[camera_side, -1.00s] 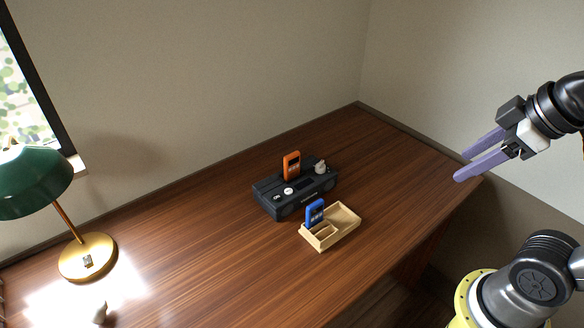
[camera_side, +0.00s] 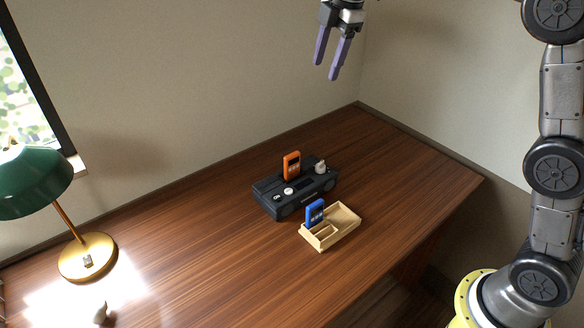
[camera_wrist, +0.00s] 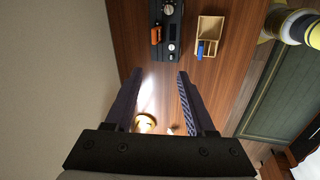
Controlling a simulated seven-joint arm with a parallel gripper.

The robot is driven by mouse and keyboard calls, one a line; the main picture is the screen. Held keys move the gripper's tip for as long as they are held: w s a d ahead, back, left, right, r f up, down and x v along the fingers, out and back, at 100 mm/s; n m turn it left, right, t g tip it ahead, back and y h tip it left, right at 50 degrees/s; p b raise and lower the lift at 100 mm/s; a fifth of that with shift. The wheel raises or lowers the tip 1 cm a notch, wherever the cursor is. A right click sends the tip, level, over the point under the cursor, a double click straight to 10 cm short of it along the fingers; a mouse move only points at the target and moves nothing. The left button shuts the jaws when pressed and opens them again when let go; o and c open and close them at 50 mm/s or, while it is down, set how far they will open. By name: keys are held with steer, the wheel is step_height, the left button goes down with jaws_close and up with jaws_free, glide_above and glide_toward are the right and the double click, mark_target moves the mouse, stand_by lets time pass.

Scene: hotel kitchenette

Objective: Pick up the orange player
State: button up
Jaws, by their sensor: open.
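The orange player (camera_side: 291,165) stands upright in the top of a black dock (camera_side: 270,205), toward its back edge. It also shows in the wrist view (camera_wrist: 156,35), near the top of the picture, on the dock (camera_wrist: 175,12). My gripper (camera_side: 326,72) is open and empty, high above the table and well above the player. In the wrist view the two purple fingers (camera_wrist: 158,75) are spread apart, with nothing between them but the distant table and lamp.
A wooden tray (camera_side: 346,232) with a blue player (camera_side: 315,213) standing in it is in front of the dock. A green lamp with a brass base (camera_side: 88,258) stands at the left, with a small pale object (camera_side: 100,312) near it. The table's right part is clear.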

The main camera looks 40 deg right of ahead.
steer(key=n+g, duration=0.1)
steer(key=g, duration=0.1)
glide_above(292, 164)
step_height(292, 164, down, 12)
steer(key=shift+g, duration=0.5)
steer(key=f, duration=1.6)
steer(key=shift+w+a, duration=0.2)
steer(key=shift+w+d+f, duration=0.1)
steer(key=shift+d+f, duration=0.1)
steer(key=shift+f, duration=0.75)
steer(key=shift+w+d+f, duration=0.1)
steer(key=shift+d+f, duration=0.05)
steer(key=shift+f, duration=0.8)
steer(key=shift+d+f, duration=0.2)
steer(key=shift+f, duration=0.75)
steer(key=shift+c, duration=0.2)
jaws_close()
